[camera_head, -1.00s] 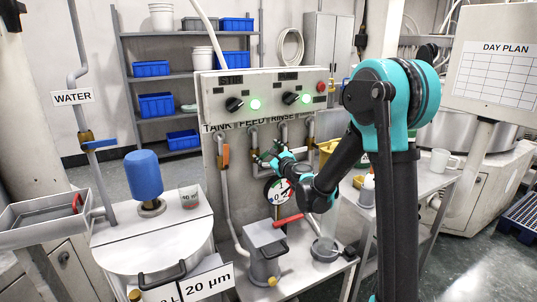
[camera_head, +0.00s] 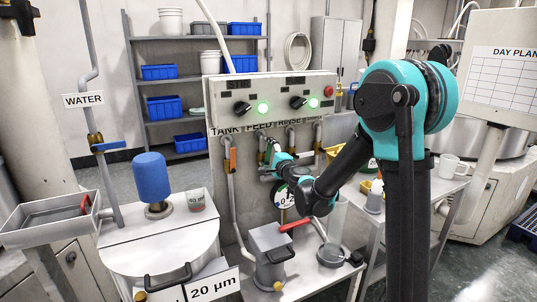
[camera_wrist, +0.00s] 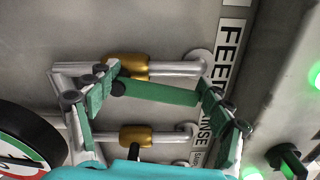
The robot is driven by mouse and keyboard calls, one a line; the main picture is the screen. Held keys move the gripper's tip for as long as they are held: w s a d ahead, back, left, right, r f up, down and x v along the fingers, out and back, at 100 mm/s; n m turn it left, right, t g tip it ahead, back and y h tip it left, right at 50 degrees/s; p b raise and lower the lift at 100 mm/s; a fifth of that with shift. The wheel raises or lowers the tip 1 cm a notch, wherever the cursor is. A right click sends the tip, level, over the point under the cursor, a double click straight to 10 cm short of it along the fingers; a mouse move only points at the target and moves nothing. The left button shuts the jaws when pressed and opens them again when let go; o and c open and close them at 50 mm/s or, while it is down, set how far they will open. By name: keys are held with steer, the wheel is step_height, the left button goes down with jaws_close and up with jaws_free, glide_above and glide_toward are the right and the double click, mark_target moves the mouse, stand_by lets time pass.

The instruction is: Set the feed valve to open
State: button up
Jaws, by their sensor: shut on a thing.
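The feed valve shows in the wrist view as a brass body (camera_wrist: 127,66) on a grey pipe beside the FEED label (camera_wrist: 228,55). Its green lever (camera_wrist: 160,93) lies nearly in line with the pipe, at a slight angle. My gripper (camera_wrist: 158,100) is shut on this lever, its two green-padded fingers at either end of it. In the head view my gripper (camera_head: 272,152) is at the pipe below the FEED label (camera_head: 262,126); the valve there is mostly hidden by it.
The tank valve's orange handle (camera_head: 233,160) hangs vertical to the left. The rinse valve's brass body (camera_wrist: 137,135) is close beside my gripper. A round gauge (camera_head: 285,195) sits just below. A panel (camera_head: 270,93) with knobs and green lamps is above; a grey pot (camera_head: 270,255) stands below.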

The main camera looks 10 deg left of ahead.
steer(key=shift+s+a+n, duration=0.15)
steer(key=shift+a+n, duration=0.1)
steer(key=shift+n, duration=0.45)
steer(key=o, duration=1.7)
steer(key=shift+s, duration=0.1)
steer(key=v, duration=1.1)
steer(key=shift+s+d, duration=0.25)
steer(key=shift+s, duration=0.05)
